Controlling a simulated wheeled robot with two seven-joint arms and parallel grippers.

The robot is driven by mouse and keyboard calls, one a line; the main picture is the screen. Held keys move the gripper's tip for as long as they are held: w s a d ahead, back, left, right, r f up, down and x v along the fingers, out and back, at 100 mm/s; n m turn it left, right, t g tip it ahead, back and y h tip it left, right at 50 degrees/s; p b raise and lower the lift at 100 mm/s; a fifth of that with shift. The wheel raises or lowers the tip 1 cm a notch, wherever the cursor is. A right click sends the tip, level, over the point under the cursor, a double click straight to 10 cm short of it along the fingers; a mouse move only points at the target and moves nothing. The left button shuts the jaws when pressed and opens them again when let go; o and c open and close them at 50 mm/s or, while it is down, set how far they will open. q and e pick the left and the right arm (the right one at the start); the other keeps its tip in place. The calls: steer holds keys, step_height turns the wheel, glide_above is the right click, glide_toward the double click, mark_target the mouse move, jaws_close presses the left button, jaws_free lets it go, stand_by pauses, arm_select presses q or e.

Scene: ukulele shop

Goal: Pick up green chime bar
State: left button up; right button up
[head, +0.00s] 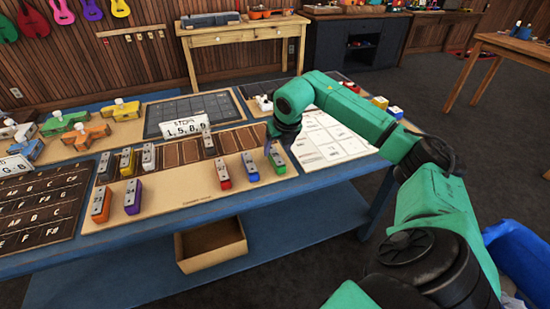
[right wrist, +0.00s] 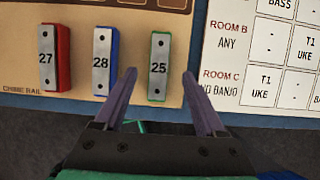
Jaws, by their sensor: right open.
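The green chime bar (head: 278,162) has a grey metal plate and lies at the right end of a front row on the workbench. In the right wrist view the green chime bar (right wrist: 159,60) is labelled 25. A blue bar (right wrist: 101,62) marked 28 and a red bar (right wrist: 55,58) marked 27 lie to its left. My right gripper (head: 276,146) is open and empty at the green bar. In the right wrist view the fingertips of my right gripper (right wrist: 159,74) frame the bar's near end, one to each side. I cannot tell its height above the bar. My left gripper is not in view.
An orange bar (head: 101,202) and a purple bar (head: 133,197) lie on the board's left side. A slotted dark rail (head: 180,153) runs behind the front row. A white chart (head: 325,136) lies right of the green bar. An open cardboard box (head: 211,245) sits below the bench edge.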

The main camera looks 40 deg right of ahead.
mark_target(276, 155)
steer(key=p+x, duration=0.1)
steer(key=x, duration=0.4)
steer(key=shift+f, duration=0.15)
steer(key=shift+a+f, duration=0.1)
steer(key=shift+f, duration=0.05)
jaws_close()
